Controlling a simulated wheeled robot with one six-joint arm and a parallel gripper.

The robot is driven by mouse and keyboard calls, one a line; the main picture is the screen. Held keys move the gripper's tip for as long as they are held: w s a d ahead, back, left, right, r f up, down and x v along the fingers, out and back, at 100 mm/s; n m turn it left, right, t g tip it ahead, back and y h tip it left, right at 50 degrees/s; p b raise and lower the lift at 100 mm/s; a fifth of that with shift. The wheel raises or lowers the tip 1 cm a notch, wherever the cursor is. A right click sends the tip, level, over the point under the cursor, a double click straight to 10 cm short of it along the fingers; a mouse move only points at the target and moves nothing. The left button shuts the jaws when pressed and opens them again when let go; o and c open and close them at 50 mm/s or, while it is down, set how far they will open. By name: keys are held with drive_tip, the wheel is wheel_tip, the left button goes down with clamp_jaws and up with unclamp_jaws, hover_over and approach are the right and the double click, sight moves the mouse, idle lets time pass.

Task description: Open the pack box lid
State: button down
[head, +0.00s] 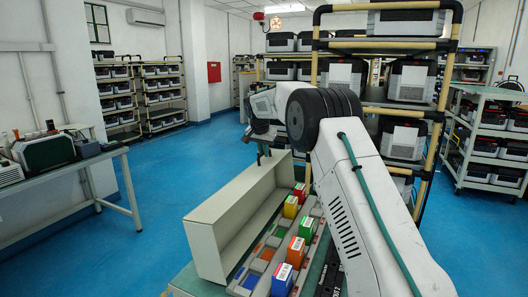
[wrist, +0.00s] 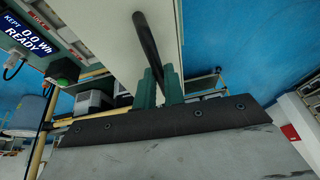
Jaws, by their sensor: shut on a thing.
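The pack box lid (head: 235,222) is a pale beige panel with a raised rim, standing up steeply along the left side of the bench. In the wrist view my green gripper fingers (wrist: 160,85) are shut on a black bar handle (wrist: 147,40) on a pale panel. Right of the lid, the open tray (head: 262,252) shows grey, blue and orange slots.
A rack of grey-black units (head: 404,138) stands behind my arm. A trolley (head: 495,140) is at the right, and a side table (head: 70,165) with devices at the left. The blue floor between is clear. A display (wrist: 28,35) reading READY shows in the wrist view.

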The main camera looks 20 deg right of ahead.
drive_tip(key=shift+f, duration=0.1)
drive_tip(key=c, duration=1.5)
unclamp_jaws()
drive_tip(key=shift+a, duration=0.1)
drive_tip(key=v, duration=0.8)
